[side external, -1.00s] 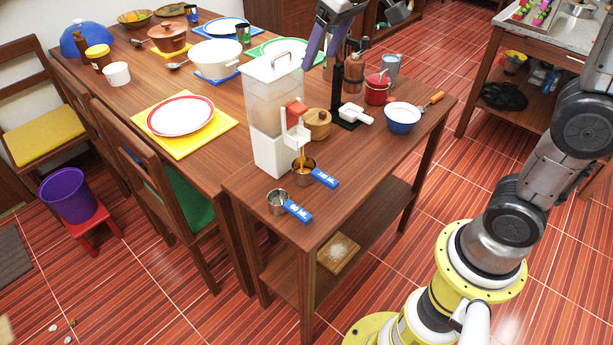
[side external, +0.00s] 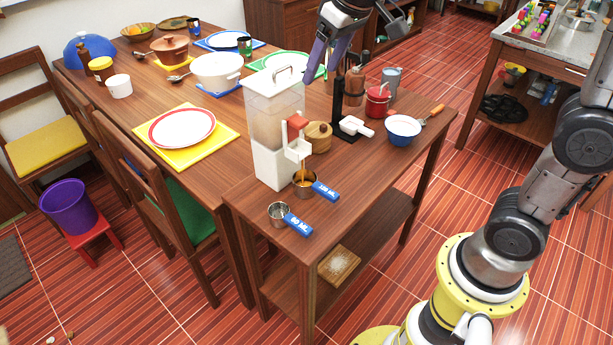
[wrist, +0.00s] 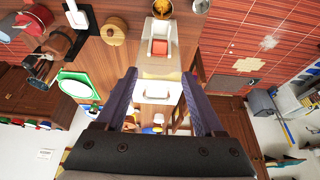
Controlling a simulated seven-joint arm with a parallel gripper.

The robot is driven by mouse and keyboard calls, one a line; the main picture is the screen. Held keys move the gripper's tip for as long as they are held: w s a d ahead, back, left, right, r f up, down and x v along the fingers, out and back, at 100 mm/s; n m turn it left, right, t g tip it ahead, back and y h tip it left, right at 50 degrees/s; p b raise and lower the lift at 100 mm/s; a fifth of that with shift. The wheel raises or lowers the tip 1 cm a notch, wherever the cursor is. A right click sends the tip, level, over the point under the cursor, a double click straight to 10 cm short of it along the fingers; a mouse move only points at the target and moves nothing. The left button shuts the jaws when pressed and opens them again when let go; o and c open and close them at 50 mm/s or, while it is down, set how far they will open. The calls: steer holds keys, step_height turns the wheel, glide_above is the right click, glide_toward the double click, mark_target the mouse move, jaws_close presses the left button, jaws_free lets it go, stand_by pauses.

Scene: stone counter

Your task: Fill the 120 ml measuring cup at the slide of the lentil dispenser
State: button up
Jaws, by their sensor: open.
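The lentil dispenser (side external: 270,125), a tall clear box with a white base and lid, stands on the small wooden table. Its red slide (side external: 297,121) sits above a white spout and also shows in the wrist view (wrist: 160,47).
A 60 ml cup (side external: 278,215) with a blue handle stands in front of the dispenser. The table's front right is clear.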

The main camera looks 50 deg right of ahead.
mark_target(300, 120)
steer(key=x, duration=1.3)
steer(key=shift+w+f, duration=0.15)
steer(key=shift+f, duration=0.15)
jaws_close()
stand_by(1.2)
